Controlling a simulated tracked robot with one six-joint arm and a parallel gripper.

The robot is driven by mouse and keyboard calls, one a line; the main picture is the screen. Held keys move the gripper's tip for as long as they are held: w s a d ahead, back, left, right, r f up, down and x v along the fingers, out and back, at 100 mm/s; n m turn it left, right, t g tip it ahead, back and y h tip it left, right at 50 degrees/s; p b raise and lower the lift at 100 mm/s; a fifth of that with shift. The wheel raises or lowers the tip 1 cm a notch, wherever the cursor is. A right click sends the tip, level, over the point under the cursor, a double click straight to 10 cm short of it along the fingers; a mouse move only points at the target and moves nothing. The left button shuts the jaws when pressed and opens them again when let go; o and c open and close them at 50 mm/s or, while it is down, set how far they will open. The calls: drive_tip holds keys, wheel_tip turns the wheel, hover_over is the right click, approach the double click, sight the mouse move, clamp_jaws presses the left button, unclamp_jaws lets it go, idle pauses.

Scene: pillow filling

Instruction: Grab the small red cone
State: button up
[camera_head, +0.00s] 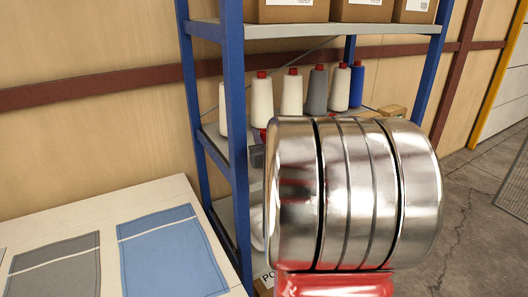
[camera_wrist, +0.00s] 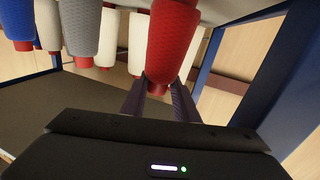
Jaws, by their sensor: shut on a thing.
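The red cone (camera_wrist: 172,40) fills the upper middle of the wrist view, which looks upside down, with its narrow end between my fingers. My gripper (camera_wrist: 158,86) is shut on that narrow end, one dark finger on each side. In the head view my arm hides most of the gripper and cone. Only a bit of red shows at the arm's left edge, beside a dark part of the gripper. I cannot tell whether the cone still touches the shelf.
A row of white cones (camera_head: 291,92), a grey cone (camera_head: 317,92) and a blue cone (camera_head: 357,86) stands close by on the blue-framed shelf. Boxes (camera_head: 360,10) sit above. A blue post (camera_head: 235,120) stands left. A table (camera_head: 107,222) with folded cloths is at lower left.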

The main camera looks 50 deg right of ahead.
clamp_jaws()
